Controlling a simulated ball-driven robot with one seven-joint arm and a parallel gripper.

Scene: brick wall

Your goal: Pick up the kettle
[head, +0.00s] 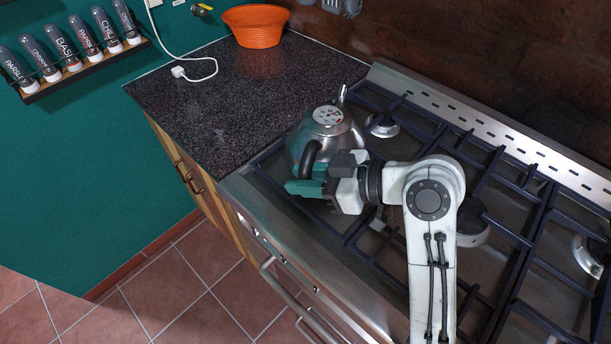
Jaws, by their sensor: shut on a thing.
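The silver kettle (345,134) stands at the left end of the gas stove, with a round dial on its top and its spout pointing to the back. Its black handle (311,157) curves on the near side. My gripper (305,184) is at the handle and shut on it, with teal fingers at the handle's lower part. My gripper and wrist hide the kettle's lower front, so I cannot tell whether its base touches the grate.
The stove's dark grates (512,235) spread to the right. An orange bowl (255,27) and a white plug with cord (179,72) lie on the dark speckled counter (215,110). A spice rack (85,65) hangs on the teal wall. The middle of the counter is clear.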

